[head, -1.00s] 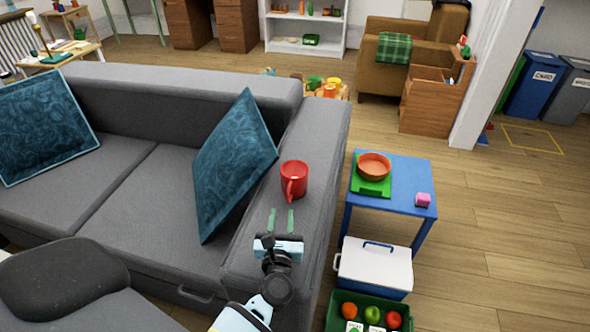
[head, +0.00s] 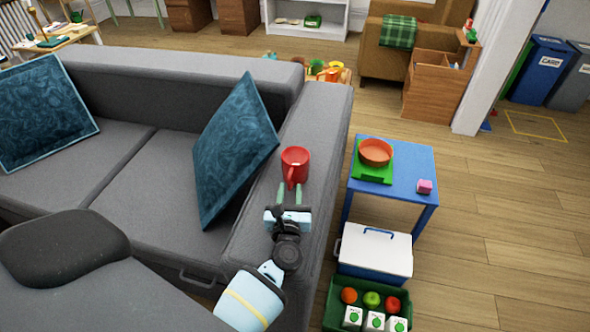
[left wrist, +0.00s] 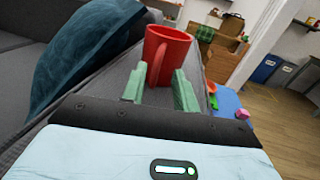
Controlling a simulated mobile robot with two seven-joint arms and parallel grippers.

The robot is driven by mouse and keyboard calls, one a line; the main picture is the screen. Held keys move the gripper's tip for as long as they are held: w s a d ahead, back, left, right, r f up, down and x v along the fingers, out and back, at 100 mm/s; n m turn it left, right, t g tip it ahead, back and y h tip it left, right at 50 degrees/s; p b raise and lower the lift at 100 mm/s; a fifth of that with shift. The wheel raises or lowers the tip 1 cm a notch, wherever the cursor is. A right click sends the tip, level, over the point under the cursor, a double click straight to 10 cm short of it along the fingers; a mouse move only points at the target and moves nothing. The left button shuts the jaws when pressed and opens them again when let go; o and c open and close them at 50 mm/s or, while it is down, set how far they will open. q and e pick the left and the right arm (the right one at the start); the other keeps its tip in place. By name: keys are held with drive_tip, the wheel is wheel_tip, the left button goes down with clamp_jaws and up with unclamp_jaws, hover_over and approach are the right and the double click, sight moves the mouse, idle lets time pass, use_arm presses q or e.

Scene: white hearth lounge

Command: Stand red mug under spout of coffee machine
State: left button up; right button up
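The red mug (head: 294,162) stands upright on the grey sofa's armrest, its handle toward my left gripper. My left gripper (head: 290,192) is open, with its two green fingers pointing at the mug. In the left wrist view the mug (left wrist: 167,52) is just beyond the fingertips (left wrist: 160,82), and its handle lies in line with the gap between them. I cannot tell whether the fingers touch the mug. My right gripper is not in view. I see no coffee machine in these frames.
A teal cushion (head: 235,150) leans against the armrest's left side. To the right stand a blue table (head: 410,160) with an orange bowl (head: 375,152) on a green base, a white-lidded cooler (head: 375,250) and a green crate (head: 335,310). Wooden floor (head: 500,230) is open at right.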

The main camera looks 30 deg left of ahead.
sight(289, 184)
use_arm(q)
drive_tip(key=x, duration=0.4)
drive_tip(key=shift+s+a+f, duration=0.1)
drive_tip(key=shift+a+f, duration=0.15)
clamp_jaws()
